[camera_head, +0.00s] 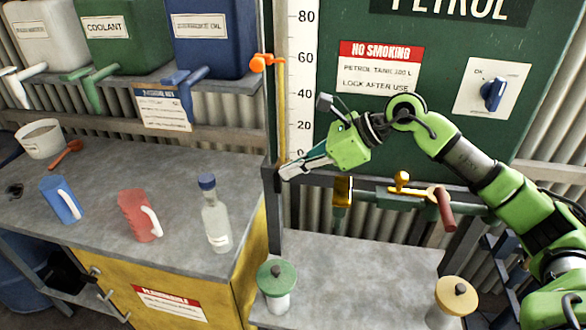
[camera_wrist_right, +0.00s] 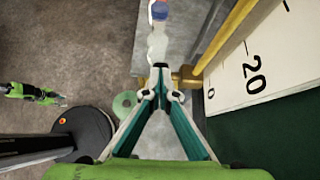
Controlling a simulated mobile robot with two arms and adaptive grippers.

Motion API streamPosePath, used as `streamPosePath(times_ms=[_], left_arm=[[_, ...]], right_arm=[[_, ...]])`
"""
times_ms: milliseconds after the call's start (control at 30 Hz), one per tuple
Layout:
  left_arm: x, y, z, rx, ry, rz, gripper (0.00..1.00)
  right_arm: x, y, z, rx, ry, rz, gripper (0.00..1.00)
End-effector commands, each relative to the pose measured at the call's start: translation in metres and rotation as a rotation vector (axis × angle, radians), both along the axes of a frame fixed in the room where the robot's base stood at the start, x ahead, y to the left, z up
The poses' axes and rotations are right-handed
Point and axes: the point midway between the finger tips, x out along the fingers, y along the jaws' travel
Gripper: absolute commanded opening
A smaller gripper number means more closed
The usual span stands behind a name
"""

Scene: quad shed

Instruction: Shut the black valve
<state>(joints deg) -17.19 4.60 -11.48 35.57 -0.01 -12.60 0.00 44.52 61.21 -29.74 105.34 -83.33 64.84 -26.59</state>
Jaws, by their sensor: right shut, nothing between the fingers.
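My right gripper (camera_head: 287,172) reaches in from the right, shut and empty. Its tips are at a small dark fitting (camera_head: 278,184) at the lower end of the yellow gauge tube (camera_head: 282,110); I cannot tell whether they touch. This fitting may be the black valve, but the gripper partly covers it and no handle position is clear. In the wrist view the closed fingertips (camera_wrist_right: 160,94) are beside a brass fitting (camera_wrist_right: 188,77). A green arm end, likely my left gripper (camera_wrist_right: 58,99), shows small at the left there, its jaws unclear.
A red-handled brass valve (camera_head: 445,208) sits on the pipe under the green petrol tank (camera_head: 440,90). An orange valve (camera_head: 265,62) is at the gauge's upper part. A green-lidded jar (camera_head: 277,285) and a bottle (camera_head: 214,220) stand below left.

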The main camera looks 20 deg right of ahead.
Motion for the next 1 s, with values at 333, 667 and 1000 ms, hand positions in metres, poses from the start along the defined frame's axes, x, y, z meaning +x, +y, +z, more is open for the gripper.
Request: streamPosePath(times_ms=[333,667,1000], left_arm=[[0.001,0.000,-0.004,0.000,-0.001,0.000,0.34],[0.001,0.000,-0.009,0.000,0.000,0.001,0.34],[0.000,0.000,-0.013,0.000,0.000,0.001,0.34]], right_arm=[[0.003,0.004,0.003,0.002,-0.001,0.001,0.00],[0.005,0.008,0.006,0.001,-0.002,0.001,0.00],[0.007,0.011,0.008,0.000,-0.001,0.001,0.00]])
